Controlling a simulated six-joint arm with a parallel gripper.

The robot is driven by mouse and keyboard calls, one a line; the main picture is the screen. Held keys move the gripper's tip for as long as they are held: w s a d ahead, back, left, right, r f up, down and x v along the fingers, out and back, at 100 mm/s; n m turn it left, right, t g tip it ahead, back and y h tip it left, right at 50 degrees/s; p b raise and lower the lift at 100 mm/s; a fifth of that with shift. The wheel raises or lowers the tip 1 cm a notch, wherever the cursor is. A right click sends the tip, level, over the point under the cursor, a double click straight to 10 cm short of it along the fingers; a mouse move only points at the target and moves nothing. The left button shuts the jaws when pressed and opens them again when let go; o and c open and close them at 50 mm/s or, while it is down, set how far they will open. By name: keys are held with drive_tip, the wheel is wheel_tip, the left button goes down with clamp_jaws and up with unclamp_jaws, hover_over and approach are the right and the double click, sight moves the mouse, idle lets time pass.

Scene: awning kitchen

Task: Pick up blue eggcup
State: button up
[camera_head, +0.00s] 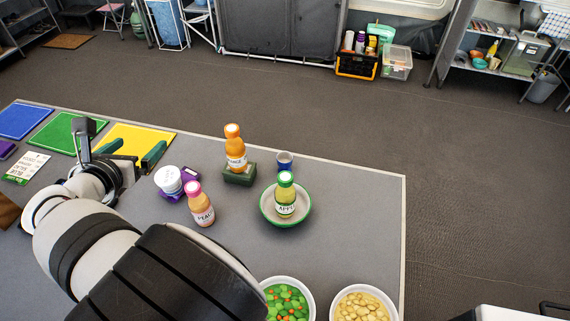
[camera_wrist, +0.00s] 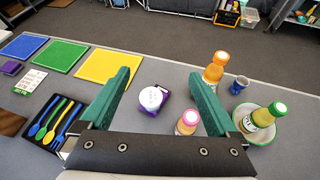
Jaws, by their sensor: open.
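The blue eggcup (camera_head: 284,161) is a small dark blue cup with a pale inside. It stands upright on the grey table near its far edge, just behind the bowl with the green-capped bottle. It also shows in the wrist view (camera_wrist: 240,84), at the right, beyond my right finger. My gripper (camera_head: 134,155) is at the left of the table, above it and well apart from the eggcup. Its two green fingers are spread wide and empty in the wrist view (camera_wrist: 157,98).
A green-capped bottle (camera_head: 285,200) sits in a bowl (camera_head: 268,216) in front. A pink-capped bottle (camera_head: 200,208) and white tub (camera_head: 168,180) stand nearer my gripper. Table right of the bowl is clear.

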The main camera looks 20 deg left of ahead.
drive_tip(key=w+d+f+m+g+h, duration=0.2)
drive_tip(key=w+d+f+m, duration=0.1)
drive_tip(key=d+m, duration=0.25)
drive_tip(key=w+d+f+m+g+h, duration=0.1)
drive_tip(key=w+d+f+m+h, duration=0.1)
drive_tip(key=d+f+m+h, duration=0.3)
drive_tip(key=s+d+f+m+g+y, duration=0.1)
drive_tip(key=d+f+m+g+y, duration=0.3)
drive_tip(key=d+m, duration=0.6)
drive_tip(key=s+d+f+m+g, duration=0.15)
drive_tip(key=d+m+g, duration=0.4)
drive_tip(key=m, duration=0.85)
drive_tip(key=w+d+r+m+t+y, duration=0.3)
drive_tip(key=w+r+m+y, duration=0.3)
drive_tip(key=m, duration=0.7)
drive_tip(key=w+d+r+m+t+y, duration=0.35)
drive_tip(key=w+r+m, duration=0.35)
drive_tip(key=m, duration=0.6)
drive_tip(key=m+t, duration=0.1)
drive_tip(key=m, duration=0.1)
approach(280, 157)
drive_tip(key=shift+y, duration=0.45)
drive_tip(key=x, duration=0.8)
drive_tip(key=shift+d+f, duration=0.2)
drive_tip(key=c, duration=1.5)
